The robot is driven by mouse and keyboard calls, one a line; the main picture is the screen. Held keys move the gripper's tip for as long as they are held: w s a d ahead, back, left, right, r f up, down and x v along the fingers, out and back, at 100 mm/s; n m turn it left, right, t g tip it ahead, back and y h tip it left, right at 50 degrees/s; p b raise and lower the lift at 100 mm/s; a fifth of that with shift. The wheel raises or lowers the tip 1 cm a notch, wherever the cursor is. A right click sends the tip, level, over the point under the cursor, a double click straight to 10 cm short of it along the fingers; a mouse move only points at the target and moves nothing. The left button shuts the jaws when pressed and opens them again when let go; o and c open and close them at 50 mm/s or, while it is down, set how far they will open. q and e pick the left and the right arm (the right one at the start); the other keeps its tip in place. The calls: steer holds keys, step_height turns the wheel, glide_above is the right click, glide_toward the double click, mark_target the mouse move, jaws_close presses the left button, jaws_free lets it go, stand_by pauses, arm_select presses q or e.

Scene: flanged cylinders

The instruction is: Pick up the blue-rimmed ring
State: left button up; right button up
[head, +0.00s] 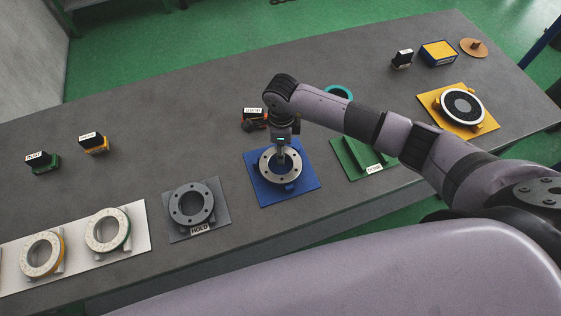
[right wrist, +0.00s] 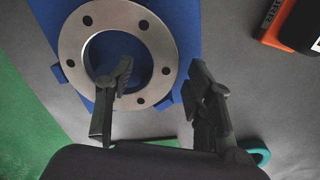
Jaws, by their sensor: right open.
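A silver ring (head: 267,164) with bolt holes sits on a blue plate (head: 303,184) near the table's middle. It also shows in the right wrist view (right wrist: 73,48). Its outer rim is hard to make out against the blue, so I cannot confirm the rim's colour. My right gripper (head: 281,152) points down at this ring. In the right wrist view the open gripper (right wrist: 161,76) has one finger over the ring's central opening and the other beyond its outer edge. Nothing is held. I cannot tell whether the fingers touch the ring. My left gripper is not in view.
A grey ring (head: 178,207) lies on a grey plate to the left. Green-rimmed (head: 92,229) and yellow-rimmed (head: 27,262) rings lie beyond it. A black-and-orange block (head: 252,119) and a teal ring (head: 340,90) are behind. A green plate (head: 349,158) is to the right.

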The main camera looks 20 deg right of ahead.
steer(key=shift+c, duration=0.2)
jaws_close()
stand_by(0.3)
steer(key=shift+a, duration=0.1)
stand_by(0.5)
